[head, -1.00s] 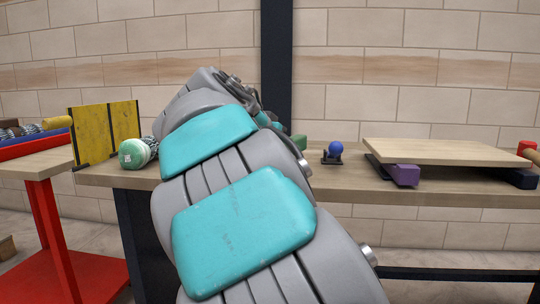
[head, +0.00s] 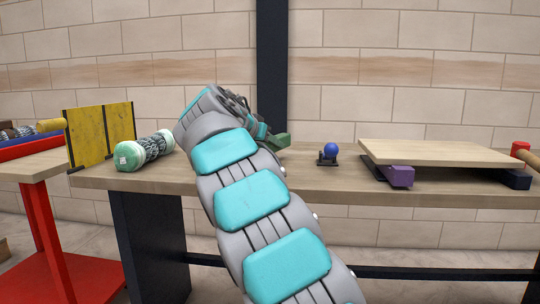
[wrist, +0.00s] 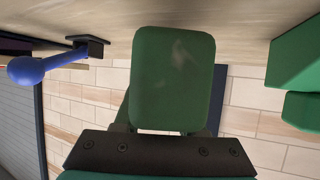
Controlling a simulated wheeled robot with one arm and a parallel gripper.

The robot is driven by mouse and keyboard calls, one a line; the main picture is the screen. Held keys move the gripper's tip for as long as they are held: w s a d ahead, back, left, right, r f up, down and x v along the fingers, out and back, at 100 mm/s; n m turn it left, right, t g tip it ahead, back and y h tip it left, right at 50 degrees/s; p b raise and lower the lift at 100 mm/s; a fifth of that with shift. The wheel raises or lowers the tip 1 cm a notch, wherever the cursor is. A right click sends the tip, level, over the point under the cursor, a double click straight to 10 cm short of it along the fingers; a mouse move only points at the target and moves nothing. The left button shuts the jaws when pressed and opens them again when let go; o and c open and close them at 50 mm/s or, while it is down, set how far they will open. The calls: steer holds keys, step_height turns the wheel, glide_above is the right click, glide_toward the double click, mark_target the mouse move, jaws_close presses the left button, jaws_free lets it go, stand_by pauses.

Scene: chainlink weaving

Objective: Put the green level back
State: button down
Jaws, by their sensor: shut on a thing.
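The green level is a dark green, rounded block. In the wrist view the green level (wrist: 172,75) fills the middle, seen end-on. In the head view a green end of it (head: 279,141) shows just right of my arm's tip, over the back of the bench. My gripper (wrist: 160,128) is shut on the level; its fingers are mostly hidden behind the block. In the head view my wrist hides most of the grip. I cannot tell whether the level touches the bench.
On the wooden bench (head: 330,184) stand a blue ball (head: 332,149) on a dark base, a board (head: 440,151) on purple and dark blocks, a green-capped wire roll (head: 145,151) and yellow panels (head: 101,132). Unidentified green shapes (wrist: 298,60) show right in the wrist view.

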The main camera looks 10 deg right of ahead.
steer(key=shift+f+b, duration=0.35)
steer(key=shift+f, duration=1.3)
steer(key=shift+f, duration=0.3)
steer(key=shift+c, duration=2.4)
jaws_free()
steer(key=shift+r, duration=0.1)
steer(key=shift+r, duration=0.1)
steer(key=shift+r, duration=0.15)
steer(key=v, duration=1.1)
steer(key=shift+s+a, duration=0.2)
steer(key=shift+s, duration=0.15)
steer(key=shift+s+a+r, duration=0.1)
